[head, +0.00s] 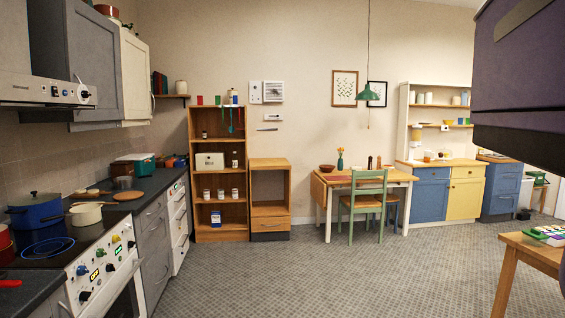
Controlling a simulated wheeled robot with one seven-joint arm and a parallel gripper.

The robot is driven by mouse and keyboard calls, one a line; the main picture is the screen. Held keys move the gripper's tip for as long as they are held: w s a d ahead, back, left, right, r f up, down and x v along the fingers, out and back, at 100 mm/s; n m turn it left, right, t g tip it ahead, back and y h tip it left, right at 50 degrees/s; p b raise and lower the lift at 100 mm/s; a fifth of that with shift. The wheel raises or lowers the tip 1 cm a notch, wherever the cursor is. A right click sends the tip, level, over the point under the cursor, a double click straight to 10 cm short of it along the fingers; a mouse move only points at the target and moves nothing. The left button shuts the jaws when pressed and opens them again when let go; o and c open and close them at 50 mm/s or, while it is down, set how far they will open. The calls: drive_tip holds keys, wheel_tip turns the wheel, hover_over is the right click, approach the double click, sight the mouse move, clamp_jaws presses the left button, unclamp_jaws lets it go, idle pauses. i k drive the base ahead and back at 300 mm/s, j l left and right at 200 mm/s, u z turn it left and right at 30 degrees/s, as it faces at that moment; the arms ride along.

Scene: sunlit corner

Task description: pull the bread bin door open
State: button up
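I cannot tell for sure which thing is the bread bin. A small cream box (210,161) with a dark mark on its front stands on a middle shelf of the wooden shelf unit (193,190), across the room; it may be the bread bin, and it looks closed. A teal box (146,166) stands far along the left counter, too small to make out a door. My gripper is not in view. A large dark part, likely of my own arm, fills the upper right corner and hides what lies behind it.
A grey counter (150,186) with a stove (108,270) and pots runs along the left. A table (340,179) with a green chair (366,196) stands at the back. A wooden table (540,248) is at the near right. The tiled floor (300,275) between is clear.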

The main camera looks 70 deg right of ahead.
sight(214, 161)
drive_tip(key=z, duration=1.4)
drive_tip(key=i, duration=6.2)
drive_tip(key=i+l+u, duration=0.25)
drive_tip(key=i, duration=0.25)
drive_tip(key=i+l+u, duration=0.15)
drive_tip(key=i+u, duration=0.15)
drive_tip(key=i, duration=0.2)
